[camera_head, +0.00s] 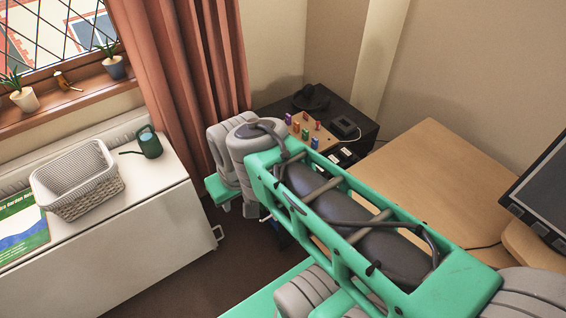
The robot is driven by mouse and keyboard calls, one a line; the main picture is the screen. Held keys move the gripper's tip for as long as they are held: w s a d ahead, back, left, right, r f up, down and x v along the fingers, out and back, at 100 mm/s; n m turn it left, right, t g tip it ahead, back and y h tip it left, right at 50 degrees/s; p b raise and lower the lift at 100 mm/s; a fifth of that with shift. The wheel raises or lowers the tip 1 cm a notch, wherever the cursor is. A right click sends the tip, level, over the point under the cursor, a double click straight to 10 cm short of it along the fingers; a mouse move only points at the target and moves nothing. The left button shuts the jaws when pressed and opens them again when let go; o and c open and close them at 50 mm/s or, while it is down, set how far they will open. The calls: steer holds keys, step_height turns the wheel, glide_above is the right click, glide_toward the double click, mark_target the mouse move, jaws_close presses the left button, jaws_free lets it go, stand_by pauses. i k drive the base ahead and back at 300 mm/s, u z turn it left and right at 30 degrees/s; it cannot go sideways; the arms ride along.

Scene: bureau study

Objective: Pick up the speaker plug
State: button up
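I cannot pick out the speaker plug for certain. A wooden board (312,131) with several small coloured pieces, red, blue, purple and orange, lies on a dark cabinet top (365,112) in the back corner. The pieces are too small to tell whether one is a plug. My green and grey arm crosses the picture from lower right to the middle and covers part of the cabinet. My gripper's fingers do not show; the arm's far end bends down in front of the curtain.
A black object (311,98) and a small dark box (345,128) stand by the board. A wooden desk (430,170) and a monitor (545,190) are at the right. A white cabinet (130,235) at the left bears a basket (78,180) and a green watering can (148,142).

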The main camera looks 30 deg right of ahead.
mark_target(334, 158)
steer(key=u, duration=0.2)
steer(key=i, duration=1)
